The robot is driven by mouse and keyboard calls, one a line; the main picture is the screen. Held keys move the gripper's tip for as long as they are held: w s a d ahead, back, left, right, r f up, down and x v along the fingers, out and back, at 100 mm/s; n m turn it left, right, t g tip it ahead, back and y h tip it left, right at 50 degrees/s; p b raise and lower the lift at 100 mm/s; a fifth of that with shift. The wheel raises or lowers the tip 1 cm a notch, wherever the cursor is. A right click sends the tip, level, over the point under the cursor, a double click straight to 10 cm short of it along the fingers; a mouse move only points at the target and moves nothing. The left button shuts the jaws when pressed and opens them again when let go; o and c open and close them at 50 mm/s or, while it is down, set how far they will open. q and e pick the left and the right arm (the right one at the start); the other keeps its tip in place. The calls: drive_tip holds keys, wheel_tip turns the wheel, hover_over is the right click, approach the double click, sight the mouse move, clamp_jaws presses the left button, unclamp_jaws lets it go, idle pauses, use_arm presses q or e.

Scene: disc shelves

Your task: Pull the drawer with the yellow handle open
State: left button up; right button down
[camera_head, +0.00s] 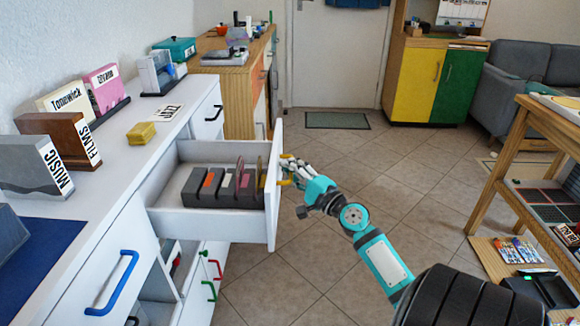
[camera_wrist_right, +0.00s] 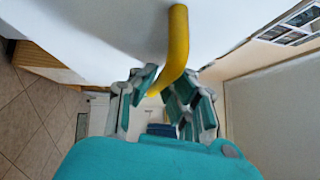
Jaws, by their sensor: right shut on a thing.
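The white drawer (camera_head: 272,215) stands pulled well out of the white cabinet, and its inside shows. A dark rack (camera_head: 220,190) with several upright discs or cases sits in it. Its yellow handle (camera_head: 286,170) is on the outer face of the front panel. My right gripper (camera_head: 287,168) comes in from the right and is shut on the handle. In the right wrist view the yellow handle (camera_wrist_right: 179,45) runs down between the two fingers (camera_wrist_right: 165,100). The fingers hide part of the handle. My left gripper is not in view.
A blue handle (camera_head: 118,285), a green handle (camera_head: 209,290) and a red handle (camera_head: 215,268) belong to other fronts of the cabinet. Labelled boxes stand on its top, with a small yellow box (camera_head: 141,133). A wooden shelf (camera_head: 495,185) stands at right. The tiled floor between is clear.

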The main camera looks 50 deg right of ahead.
drive_tip(key=shift+a+f, duration=0.15)
drive_tip(key=shift+f, duration=0.25)
drive_tip(key=c, duration=1.4)
unclamp_jaws()
drive_tip(key=shift+r, duration=0.2)
drive_tip(key=s, duration=0.4)
drive_tip(key=s+f, duration=0.1)
drive_tip(key=s, duration=0.3)
drive_tip(key=s+a, duration=0.1)
drive_tip(key=s, duration=0.3)
drive_tip(key=shift+f, duration=0.3)
